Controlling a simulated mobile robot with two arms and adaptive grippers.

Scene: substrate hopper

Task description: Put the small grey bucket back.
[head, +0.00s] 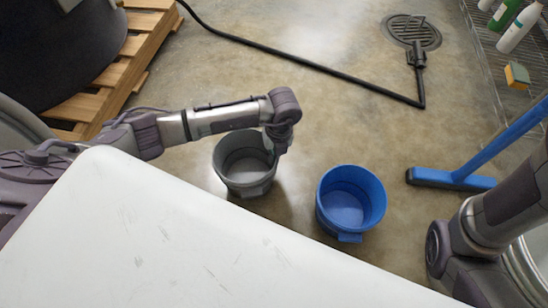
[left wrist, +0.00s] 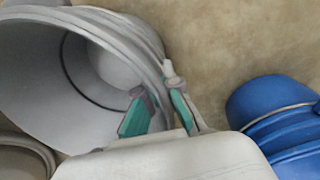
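The small grey bucket (head: 232,178) is below the end of my left arm in the head view, its mouth facing up. It fills the upper left of the left wrist view (left wrist: 35,85). My left gripper (left wrist: 155,103) is at its rim, one teal-padded finger inside the wall and one outside. The fingers look shut on the rim. In the head view the fingertips are hidden at the bucket's right side. Whether the bucket touches the floor is hard to tell. My right gripper is out of view; only part of that arm shows.
A blue bucket (head: 350,200) stands just right of the grey one. A blue squeegee or broom (head: 450,179) lies farther right. A black hose (head: 300,60) runs to a floor drain (head: 412,30). A wooden pallet (head: 120,65) is at left, a wire shelf (head: 490,75) at right. A white surface (head: 150,235) fills the front.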

